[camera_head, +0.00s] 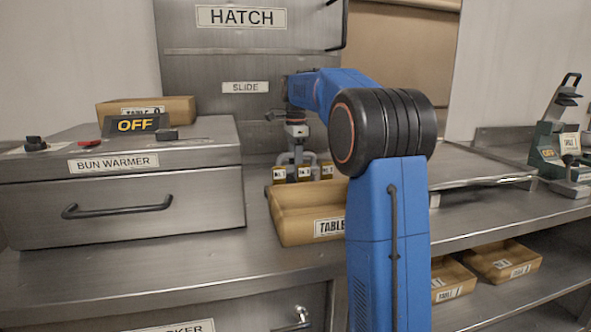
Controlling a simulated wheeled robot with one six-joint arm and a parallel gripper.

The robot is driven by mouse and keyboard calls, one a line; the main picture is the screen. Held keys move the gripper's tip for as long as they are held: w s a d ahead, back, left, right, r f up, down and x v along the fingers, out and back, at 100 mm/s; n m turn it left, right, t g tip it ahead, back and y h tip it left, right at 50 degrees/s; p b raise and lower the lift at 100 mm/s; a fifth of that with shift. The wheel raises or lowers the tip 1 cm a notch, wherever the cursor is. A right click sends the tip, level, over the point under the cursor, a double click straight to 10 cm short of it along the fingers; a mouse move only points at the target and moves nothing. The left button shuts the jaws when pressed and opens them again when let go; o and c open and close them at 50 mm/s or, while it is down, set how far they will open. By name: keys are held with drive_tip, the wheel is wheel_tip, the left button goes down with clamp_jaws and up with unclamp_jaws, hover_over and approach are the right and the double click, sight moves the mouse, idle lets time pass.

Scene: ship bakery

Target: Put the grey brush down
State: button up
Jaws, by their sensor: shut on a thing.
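My gripper (297,148) is beyond my blue arm, pointing down at the back of the counter, behind the wooden tray labelled TABLE (290,230). It is shut on a small grey thing, which I take to be the grey brush (297,160); its outline is hard to separate from the grey jaws. Small yellow-labelled grey holders (303,172) stand in a row just below and around it. I cannot tell whether the brush touches them. My arm hides the tray's right part.
The bun warmer (120,190) stands left, with a wooden box (150,108) and an OFF sign on top. The hatch (240,60) is behind. A flat metal tray (480,170) lies right, near a green device (548,145). Wooden trays (503,262) sit on the lower shelf.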

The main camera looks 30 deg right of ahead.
drive_tip(key=shift+f, duration=0.2)
drive_tip(key=o, duration=1.3)
wheel_tip(320, 180, up, 12)
drive_tip(key=shift+r, duration=0.1)
drive_tip(key=shift+s, duration=0.1)
